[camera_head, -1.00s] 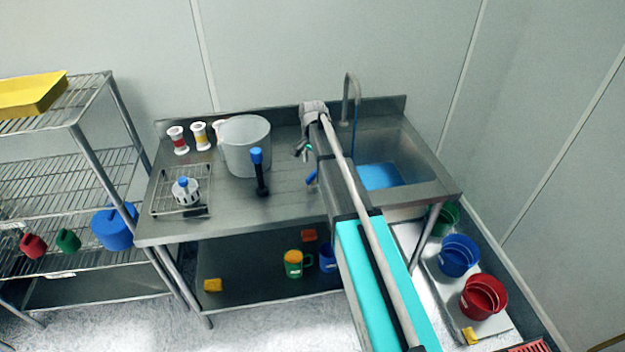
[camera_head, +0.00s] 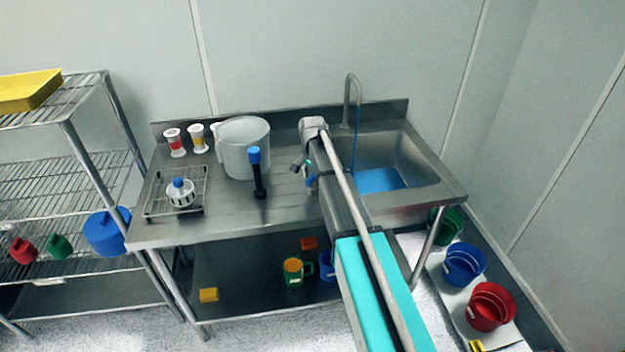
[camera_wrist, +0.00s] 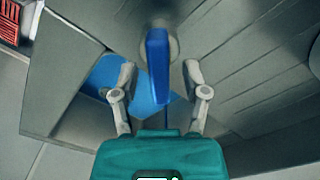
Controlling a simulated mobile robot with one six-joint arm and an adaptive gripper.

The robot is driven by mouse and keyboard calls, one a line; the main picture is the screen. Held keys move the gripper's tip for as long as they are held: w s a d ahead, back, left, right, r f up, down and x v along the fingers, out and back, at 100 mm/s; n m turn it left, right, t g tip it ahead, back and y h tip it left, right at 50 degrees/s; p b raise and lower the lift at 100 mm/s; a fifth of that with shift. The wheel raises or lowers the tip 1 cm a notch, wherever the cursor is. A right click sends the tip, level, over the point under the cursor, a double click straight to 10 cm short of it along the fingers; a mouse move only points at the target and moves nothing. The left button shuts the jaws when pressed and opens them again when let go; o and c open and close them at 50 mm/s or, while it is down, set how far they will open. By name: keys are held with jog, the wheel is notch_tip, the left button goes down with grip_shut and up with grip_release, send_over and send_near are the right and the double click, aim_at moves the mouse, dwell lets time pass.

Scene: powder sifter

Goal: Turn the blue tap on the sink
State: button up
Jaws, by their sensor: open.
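The blue tap handle (camera_wrist: 158,62) is in the upper middle of the wrist view, a flat blue lever in front of a round metal fitting. In the head view it is a small blue spot (camera_head: 311,181) by my gripper (camera_head: 301,166), partly hidden by my arm. In the wrist view my gripper (camera_wrist: 159,76) is open, one finger on each side of the lever. I see gaps on both sides and cannot tell of any contact. The metal sink (camera_head: 425,160) with its tall curved spout (camera_head: 350,84) is to the right, with blue in its basin.
The steel counter (camera_head: 225,212) left of the sink holds a large white jug (camera_head: 240,145), a black tool with a blue top (camera_head: 257,175) and a wire rack (camera_head: 150,205). Buckets (camera_head: 490,305) stand on the floor at right. A wire shelf (camera_head: 60,185) is at left.

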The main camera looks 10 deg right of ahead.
dwell(0.3)
grip_shut()
jog(key=shift+m, duration=0.8)
grip_release()
